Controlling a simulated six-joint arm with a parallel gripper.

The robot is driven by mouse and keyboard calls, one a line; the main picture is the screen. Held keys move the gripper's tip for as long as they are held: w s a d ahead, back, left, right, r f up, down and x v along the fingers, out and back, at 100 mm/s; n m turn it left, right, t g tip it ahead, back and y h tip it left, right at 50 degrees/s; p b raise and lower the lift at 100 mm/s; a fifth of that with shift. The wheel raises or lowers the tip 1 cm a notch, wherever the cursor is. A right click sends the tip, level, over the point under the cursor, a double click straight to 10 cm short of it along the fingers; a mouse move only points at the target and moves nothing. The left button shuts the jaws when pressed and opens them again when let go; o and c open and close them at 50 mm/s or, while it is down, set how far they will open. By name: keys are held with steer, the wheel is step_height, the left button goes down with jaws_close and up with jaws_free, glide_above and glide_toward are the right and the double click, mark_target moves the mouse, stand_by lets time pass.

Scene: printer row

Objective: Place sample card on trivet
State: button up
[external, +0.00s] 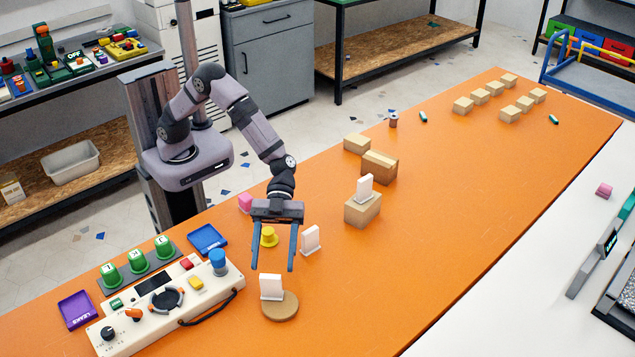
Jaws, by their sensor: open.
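A round tan trivet (281,307) lies on the orange table near the front. A white card (271,288) stands upright at its back left, its lower edge overlapping the trivet in the picture and seeming to rest on it. My gripper (281,268) points down just above and behind this card, fingers apart, with nothing seen held between them. A second white card (311,240) stands on the table to the right of my gripper. A third white card (365,188) stands on a cardboard box. I cannot tell from looks which is the sample card.
A control panel (165,306) with knobs and a black cable lies left of the trivet. A yellow object (268,237) and a pink block (245,202) sit behind my gripper. Cardboard boxes (363,210) stand to the right. The table right of the trivet is clear.

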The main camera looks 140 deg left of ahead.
steer(key=shift+v, duration=1.2)
steer(key=a+r+n+t+y+p, duration=0.2)
steer(key=a+r+n+y+p, duration=0.1)
steer(key=a+r+y+p, duration=0.15)
steer(key=s+a+n+g+y+p, duration=0.35)
steer(key=s+a+y, duration=0.2)
steer(key=s, duration=0.25)
steer(key=s+d+f+n+g+p, duration=0.1)
steer(key=s+d+g+p, duration=0.1)
steer(key=s, duration=1.2)
steer(key=s+d+f+n+g+p, duration=0.1)
steer(key=s+d+g, duration=0.3)
steer(key=s, duration=0.9)
steer(key=shift+s+d+g+p, duration=0.2)
steer(key=shift+s+g+p, duration=0.2)
steer(key=shift+g, duration=0.65)
